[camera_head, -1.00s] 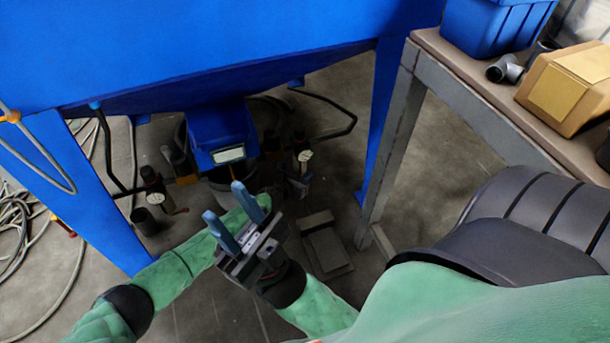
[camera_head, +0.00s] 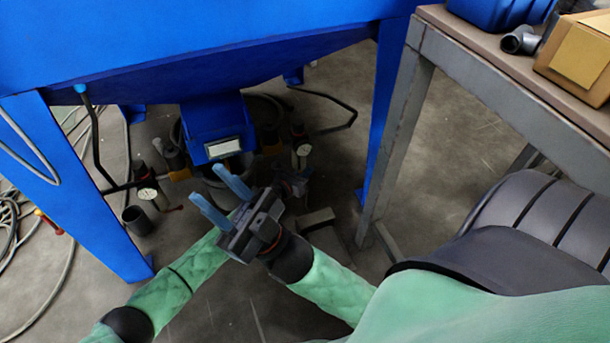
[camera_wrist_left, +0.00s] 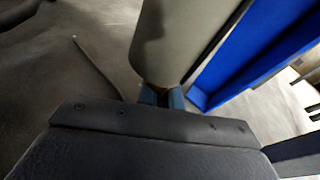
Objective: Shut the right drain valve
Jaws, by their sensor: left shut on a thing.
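The right drain valve (camera_head: 300,157), with a round white gauge, stands low under the blue hopper, right of its outlet. My left arm comes in from the lower left and passes behind my right gripper. My left gripper (camera_head: 288,182) is at the right valve, small and partly hidden. In the left wrist view its blue fingers (camera_wrist_left: 161,97) are close together on a small brownish piece, seemingly the valve's handle, under a wide grey cylinder (camera_wrist_left: 180,40). My right gripper (camera_head: 206,181) is open and empty, nearer the camera, with its two blue fingers apart.
The left valve with a gauge (camera_head: 147,193) stands by the left blue leg (camera_head: 75,190). A table (camera_head: 480,62) with a cardboard box (camera_head: 582,60) is at the right. Hoses (camera_head: 30,235) lie on the floor at the left.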

